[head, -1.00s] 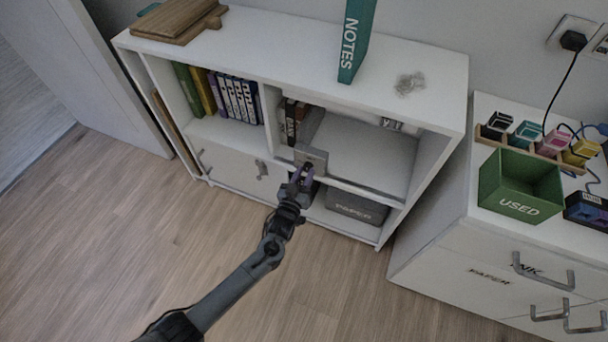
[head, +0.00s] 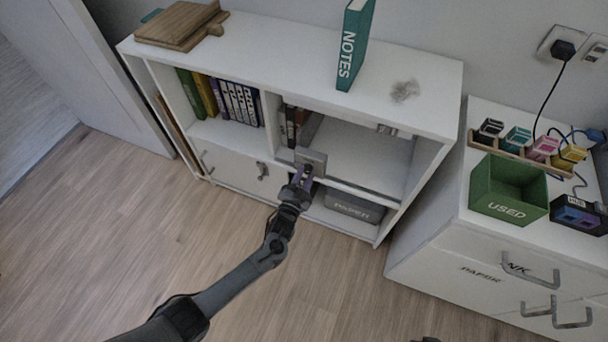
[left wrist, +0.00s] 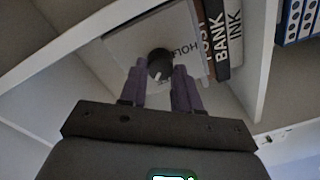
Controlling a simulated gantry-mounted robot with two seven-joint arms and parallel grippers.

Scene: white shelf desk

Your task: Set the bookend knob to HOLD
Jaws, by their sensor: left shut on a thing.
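The bookend (head: 318,157) is a grey plate at the front of the open shelf bay, beside a few upright books (head: 292,118). In the left wrist view its plate (left wrist: 125,45) carries a round black knob (left wrist: 159,60) with a pale pointer mark. The word HOLD is printed on the plate to the right of the knob; other lettering is hidden or unreadable. My left gripper (head: 305,176) is at the bookend's front. In the left wrist view its purple fingers (left wrist: 160,85) are on both sides of the knob, shut on it. My right gripper is not seen.
A PAPER box (head: 354,207) sits in the lower bay. A green USED bin (head: 508,190) is on the right cabinet. The floor in front is clear.

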